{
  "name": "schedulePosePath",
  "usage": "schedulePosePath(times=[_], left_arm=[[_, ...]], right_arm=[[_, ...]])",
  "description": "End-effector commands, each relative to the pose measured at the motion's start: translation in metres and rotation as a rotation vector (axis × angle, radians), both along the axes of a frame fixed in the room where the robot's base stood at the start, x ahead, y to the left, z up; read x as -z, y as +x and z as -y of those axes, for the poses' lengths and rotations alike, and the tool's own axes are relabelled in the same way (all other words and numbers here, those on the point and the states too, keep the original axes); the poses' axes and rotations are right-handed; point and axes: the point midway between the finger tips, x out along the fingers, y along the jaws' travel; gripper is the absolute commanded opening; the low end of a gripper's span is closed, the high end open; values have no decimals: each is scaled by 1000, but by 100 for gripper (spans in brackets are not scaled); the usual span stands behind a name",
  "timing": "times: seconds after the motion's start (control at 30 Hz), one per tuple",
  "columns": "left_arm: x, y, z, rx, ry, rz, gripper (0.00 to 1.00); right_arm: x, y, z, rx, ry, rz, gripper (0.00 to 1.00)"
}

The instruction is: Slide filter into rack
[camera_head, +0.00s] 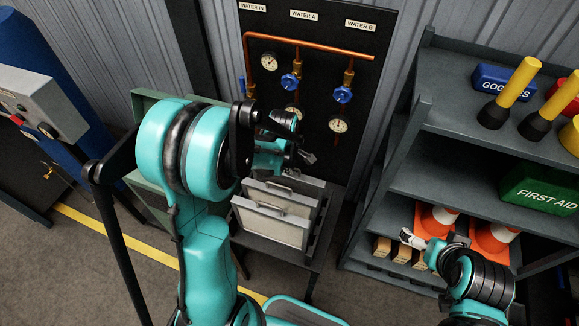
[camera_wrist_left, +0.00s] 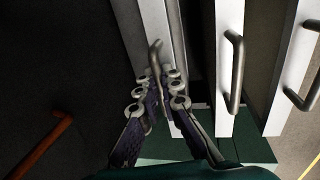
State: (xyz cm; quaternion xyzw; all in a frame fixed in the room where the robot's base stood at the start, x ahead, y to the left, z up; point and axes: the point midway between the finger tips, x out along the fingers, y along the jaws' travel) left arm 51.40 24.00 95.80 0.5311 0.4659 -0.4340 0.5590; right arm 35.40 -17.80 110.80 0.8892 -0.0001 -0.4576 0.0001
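Pale flat filters with bar handles stand side by side in a dark rack (camera_head: 318,238), below the pipe board. In the left wrist view, the leftmost filter (camera_wrist_left: 156,22) has its handle between the fingers of my left gripper (camera_wrist_left: 160,85), which looks closed around it. The middle filter (camera_wrist_left: 230,20) and the right filter (camera_wrist_left: 293,65) stand beside it, apart from the fingers. In the head view, my left gripper (camera_head: 303,156) is above the back of the filters, partly hidden by my arm. My right gripper (camera_head: 412,238) is in front of the shelf; its finger opening is unclear.
A dark shelf (camera_head: 400,185) on the right holds goggles (camera_head: 505,80), a first aid box (camera_head: 540,190) and cones (camera_head: 437,220). A board with copper pipes (camera_head: 310,45), gauges and blue valves is behind the rack. A green cabinet (camera_head: 145,105) stands left of it.

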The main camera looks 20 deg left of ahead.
Motion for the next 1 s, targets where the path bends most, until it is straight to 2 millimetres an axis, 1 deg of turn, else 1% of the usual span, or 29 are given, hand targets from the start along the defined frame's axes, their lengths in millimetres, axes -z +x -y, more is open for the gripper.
schedulePosePath(times=[0.2, 0.23, 0.27, 0.3, 0.57, 0.67, 0.77, 0.83, 1.0], left_arm=[[0, 0, 0, 0, 0, 0, 0], [0, 0, 0, 0, 0, 0, 10], [0, 0, 0, 0, 0, 0, 18], [0, 0, 0, 0, 0, 0, 29], [0, 0, 0, 0, 0, 0, 29], [-3, -1, 0, 0, 0, 0, 29], [-13, -2, 0, 0, 0, 0, 29], [-24, -5, 0, 0, 0, 0, 29], [-61, -12, 1, 0, 0, 0, 29]], right_arm=[[0, 0, 0, 0, 0, 0, 100], [0, 0, 0, 0, 0, 0, 100], [0, 0, 0, 0, 0, 0, 100], [0, 0, 0, 0, 0, 0, 100], [0, 0, 0, 0, 0, 0, 100], [0, 0, 0, 0, 0, 0, 100], [0, 0, 0, 0, 0, 0, 100], [0, 0, 0, 0, 0, 0, 100], [0, 0, 0, 0, 0, 0, 100]])
